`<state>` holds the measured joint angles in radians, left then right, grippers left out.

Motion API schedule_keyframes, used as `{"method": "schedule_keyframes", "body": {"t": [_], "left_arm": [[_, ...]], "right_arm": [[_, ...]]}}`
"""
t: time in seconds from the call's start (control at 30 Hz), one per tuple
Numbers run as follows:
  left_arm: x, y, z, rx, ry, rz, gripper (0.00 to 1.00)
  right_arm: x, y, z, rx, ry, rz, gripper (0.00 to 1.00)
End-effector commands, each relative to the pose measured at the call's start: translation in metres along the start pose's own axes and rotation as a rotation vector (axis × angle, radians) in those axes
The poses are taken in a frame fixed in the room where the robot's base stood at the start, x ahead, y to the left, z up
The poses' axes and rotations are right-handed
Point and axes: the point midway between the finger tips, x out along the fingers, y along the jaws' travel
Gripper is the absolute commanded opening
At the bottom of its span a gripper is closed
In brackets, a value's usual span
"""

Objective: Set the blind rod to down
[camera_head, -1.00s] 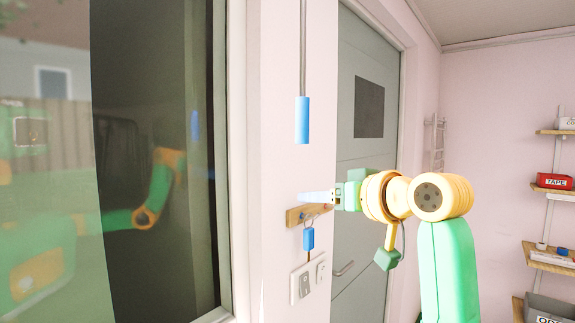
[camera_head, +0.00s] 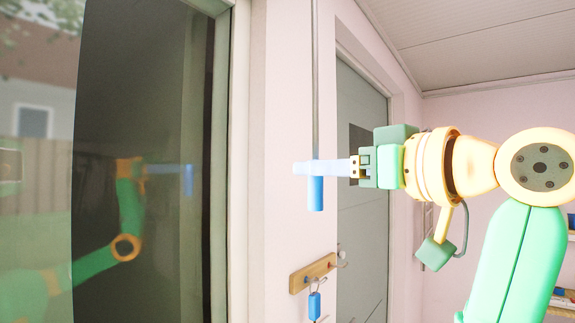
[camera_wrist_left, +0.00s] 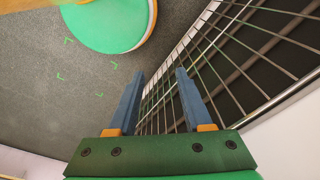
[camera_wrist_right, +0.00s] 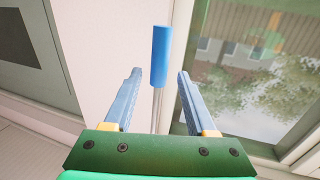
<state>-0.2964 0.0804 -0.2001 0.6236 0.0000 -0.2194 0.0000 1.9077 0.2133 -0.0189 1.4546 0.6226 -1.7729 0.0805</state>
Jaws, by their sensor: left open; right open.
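The blind rod is a thin grey rod (camera_head: 315,85) that hangs upright beside the window and ends in a blue handle (camera_head: 316,196). The handle also shows in the right wrist view (camera_wrist_right: 160,56), between and beyond the fingertips. My right gripper (camera_head: 302,168) reaches in from the right at the handle's top end, and its fingers overlap the rod there. It is open, with the rod in line with the gap between its fingers (camera_wrist_right: 159,74); contact cannot be told. My left gripper (camera_wrist_left: 160,72) is open and empty, seen only in the left wrist view.
A wooden hook rack (camera_head: 312,273) with a blue-tagged key (camera_head: 314,304) is on the wall below. The window (camera_head: 150,90) is left and a grey door (camera_head: 360,220) is right. A wire rack (camera_wrist_left: 235,70) is near my left gripper.

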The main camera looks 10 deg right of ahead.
Motion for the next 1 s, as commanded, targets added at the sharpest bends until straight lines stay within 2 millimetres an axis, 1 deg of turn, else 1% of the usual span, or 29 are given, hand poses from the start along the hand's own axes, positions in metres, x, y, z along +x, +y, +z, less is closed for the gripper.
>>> {"method": "schedule_keyframes", "body": {"t": [0.03, 0.1, 0.2, 0.3, 0.4, 0.57, 0.6, 0.67, 0.7, 0.8, 1.0], "left_arm": [[-0.012, 0.0, 0.0, 0.0, -0.002, 0.0, 0.5], [-0.022, 0.0, 0.0, 0.0, -0.004, 0.0, 0.5], [-0.033, 0.0, 0.0, 0.0, -0.007, 0.001, 0.5], [-0.038, 0.0, 0.0, 0.0, -0.008, 0.001, 0.5], [-0.038, 0.0, 0.001, 0.0, -0.009, 0.001, 0.5], [-0.037, 0.0, 0.001, 0.0, -0.009, 0.001, 0.5], [-0.037, 0.0, 0.001, 0.0, -0.009, 0.001, 0.5], [-0.037, 0.0, 0.001, 0.0, -0.009, 0.001, 0.5], [-0.037, 0.0, 0.001, 0.0, -0.009, 0.001, 0.5], [-0.037, 0.0, 0.001, 0.0, -0.009, 0.001, 0.5], [-0.037, 0.0, 0.001, 0.0, -0.009, 0.001, 0.5]], "right_arm": [[0.011, -0.001, -0.005, 0.001, -0.006, -0.003, 0.56], [0.026, 0.0, -0.006, 0.003, -0.007, -0.002, 0.56], [0.045, 0.0, -0.005, 0.002, -0.006, -0.002, 0.56], [0.057, 0.0, -0.003, 0.003, -0.006, -0.002, 0.56], [0.062, 0.0, -0.001, 0.002, -0.004, -0.002, 0.56], [0.062, 0.0, 0.001, 0.001, -0.003, -0.001, 0.56], [0.062, 0.0, 0.001, 0.001, -0.003, -0.001, 0.51], [0.061, 0.0, 0.001, 0.001, -0.003, -0.001, 0.35], [0.061, 0.0, 0.001, 0.001, -0.003, -0.001, 0.24], [0.061, 0.0, 0.001, 0.001, -0.003, -0.001, 0.0], [0.061, 0.0, 0.001, 0.001, -0.003, 0.0, 0.0]]}}
